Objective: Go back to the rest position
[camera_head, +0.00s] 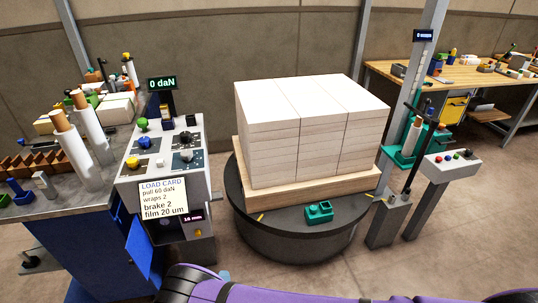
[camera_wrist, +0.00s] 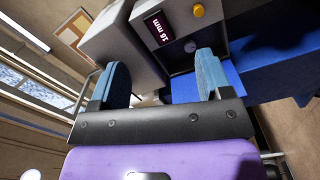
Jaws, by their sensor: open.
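My gripper (camera_wrist: 160,84) shows in the wrist view with its two blue-padded fingers wide apart and nothing between them. Beyond the fingers are the grey control cabinet with a 16 mm display (camera_wrist: 158,30) and a blue surface (camera_wrist: 185,90). In the head view only my purple arm shows along the bottom edge; the gripper fingers cannot be made out clearly there. A block of white reams (camera_head: 310,125) stands on a wooden pallet (camera_head: 310,203) on the round dark turntable (camera_head: 290,240).
The control console (camera_head: 165,165) with a load card (camera_head: 163,197) stands left of the turntable. A cluttered bench (camera_head: 50,205) is at far left. A film post (camera_head: 410,150) and button pedestal (camera_head: 450,165) stand at right. A teal part (camera_head: 319,212) lies on the turntable's front rim. Floor shows at front right.

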